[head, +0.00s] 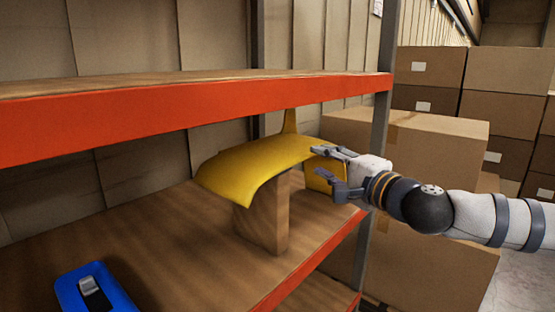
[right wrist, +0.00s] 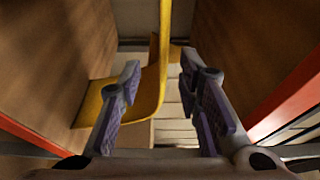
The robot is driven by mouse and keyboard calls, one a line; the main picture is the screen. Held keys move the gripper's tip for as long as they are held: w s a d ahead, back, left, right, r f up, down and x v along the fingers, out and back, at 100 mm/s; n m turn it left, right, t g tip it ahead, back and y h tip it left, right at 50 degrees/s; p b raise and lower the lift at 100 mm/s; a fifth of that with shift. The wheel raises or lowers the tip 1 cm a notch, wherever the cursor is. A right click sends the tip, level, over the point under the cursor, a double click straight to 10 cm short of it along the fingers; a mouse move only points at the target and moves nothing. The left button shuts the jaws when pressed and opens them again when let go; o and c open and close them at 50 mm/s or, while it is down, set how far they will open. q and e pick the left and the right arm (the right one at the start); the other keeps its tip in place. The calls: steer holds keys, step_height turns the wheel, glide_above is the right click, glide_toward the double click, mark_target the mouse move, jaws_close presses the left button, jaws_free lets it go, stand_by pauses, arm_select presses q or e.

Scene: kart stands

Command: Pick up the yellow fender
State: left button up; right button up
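The yellow fender (head: 250,165) is a curved sheet with a thin upright tab, resting over a wooden block (head: 265,217) on the lower shelf. My right gripper (head: 322,162) comes in from the right at the fender's right end, its fingers spread apart. In the right wrist view the fender (right wrist: 147,98) shows as a thin upright strip with a curved part to the left. The strip lies between the two open fingers (right wrist: 160,75), with gaps on both sides. My left gripper is not in view.
An upper shelf with an orange-red front beam (head: 200,108) runs above the fender. A grey post (head: 380,110) stands at the rack's right end. A blue object (head: 95,290) lies at the front left of the lower shelf. Cardboard boxes (head: 430,140) are stacked behind my right arm.

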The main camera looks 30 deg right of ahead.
mark_target(298, 143)
steer(key=w+b, duration=0.1)
steer(key=w, duration=0.6)
steer(key=w+b, duration=0.1)
steer(key=w, duration=0.2)
steer(key=shift+w+a+r+b, duration=0.1)
steer(key=shift+w+r+b, duration=0.15)
steer(key=shift+w+b, duration=0.1)
steer(key=shift+w+r, duration=0.2)
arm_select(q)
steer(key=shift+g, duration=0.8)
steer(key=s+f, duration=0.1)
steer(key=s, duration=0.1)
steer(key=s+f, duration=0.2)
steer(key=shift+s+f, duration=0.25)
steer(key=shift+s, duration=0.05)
arm_select(e)
steer(key=shift+r, duration=0.1)
jaws_close()
